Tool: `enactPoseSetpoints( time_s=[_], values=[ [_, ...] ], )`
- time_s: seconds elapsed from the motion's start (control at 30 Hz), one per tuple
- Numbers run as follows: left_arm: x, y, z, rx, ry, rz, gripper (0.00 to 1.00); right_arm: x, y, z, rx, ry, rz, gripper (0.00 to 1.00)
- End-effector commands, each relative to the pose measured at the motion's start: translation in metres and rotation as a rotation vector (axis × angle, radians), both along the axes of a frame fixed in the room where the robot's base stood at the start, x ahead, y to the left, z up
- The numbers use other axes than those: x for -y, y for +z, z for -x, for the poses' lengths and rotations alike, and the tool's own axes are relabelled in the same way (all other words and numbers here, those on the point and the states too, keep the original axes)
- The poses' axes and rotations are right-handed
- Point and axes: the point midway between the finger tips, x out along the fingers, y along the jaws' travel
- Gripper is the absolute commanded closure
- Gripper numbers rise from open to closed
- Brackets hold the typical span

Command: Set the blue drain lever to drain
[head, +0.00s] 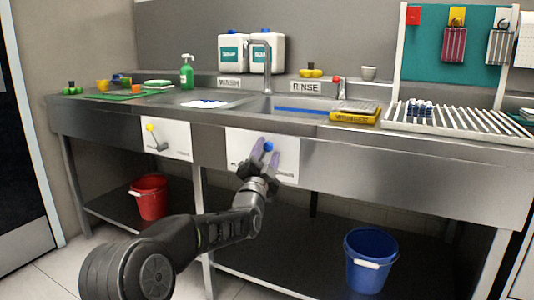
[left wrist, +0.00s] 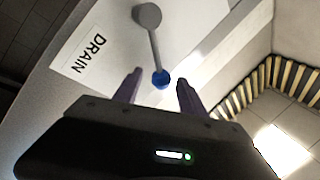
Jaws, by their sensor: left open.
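The blue drain lever shows in the left wrist view as a blue knob (left wrist: 160,78) on a grey rod from a round grey pivot (left wrist: 147,15). A DRAIN label (left wrist: 84,50) is on the white panel to its left in that view. In the head view the blue knob (head: 269,146) is at the white panel (head: 288,162) on the sink front. My left gripper (head: 262,164) is at this panel. In the left wrist view its open fingers (left wrist: 157,84) stand either side of the knob, with gaps on both sides. My right gripper is out of view.
A second white panel (head: 178,146) with a yellow-knobbed lever (head: 150,128) is to the left. A red bucket (head: 150,198) and a blue bucket (head: 368,262) stand below the counter. The sink (head: 290,106), tap (head: 266,58) and drying rack (head: 450,118) are above.

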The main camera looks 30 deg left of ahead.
Motion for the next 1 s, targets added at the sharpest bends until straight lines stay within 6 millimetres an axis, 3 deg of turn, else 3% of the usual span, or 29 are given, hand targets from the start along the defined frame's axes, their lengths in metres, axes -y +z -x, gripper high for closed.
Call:
enactPoseSetpoints(
  time_s=[0.37, 0.8, 1.0],
  values=[
    [0.002, -0.002, 0.008, 0.001, 0.0, 0.001, 0.52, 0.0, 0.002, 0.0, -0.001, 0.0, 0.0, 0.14],
    [0.016, -0.025, 0.063, 0.0, 0.0, 0.0, 0.52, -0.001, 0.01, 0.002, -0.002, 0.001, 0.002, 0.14],
    [0.018, -0.029, 0.071, 0.0, 0.0, 0.0, 0.52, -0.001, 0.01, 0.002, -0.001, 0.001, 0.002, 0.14]
  ],
)
